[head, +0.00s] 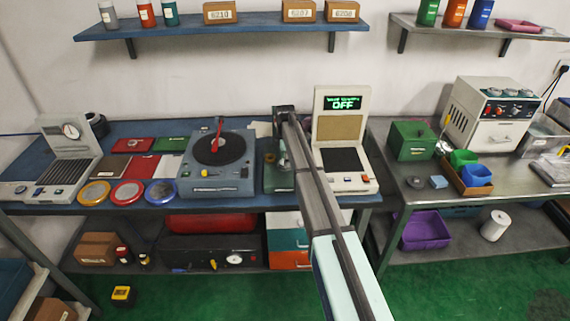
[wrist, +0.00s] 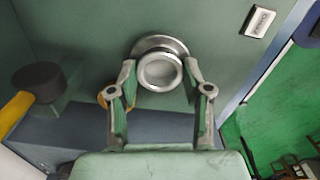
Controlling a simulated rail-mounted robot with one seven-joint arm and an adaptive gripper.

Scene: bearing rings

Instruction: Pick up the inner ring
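In the wrist view a shiny metal ring (wrist: 160,73), which looks like the inner ring, sits at the green press-like device (wrist: 85,30). A wider metal collar (wrist: 158,43) shows just behind it. My gripper (wrist: 160,70) is open, with one finger on each side of the ring. Narrow gaps seem to show between fingers and ring; whether either touches is hard to tell. In the head view my arm reaches over the green device (head: 278,180) and hides much of it; the ring and fingertips cannot be made out there.
A dark round knob (wrist: 38,78) and a yellow handle (wrist: 14,113) lie left in the wrist view. In the head view a turntable-like machine (head: 230,178) stands left of the device, and a tester with an "OFF" display (head: 343,104) stands right. Coloured trays lie further left.

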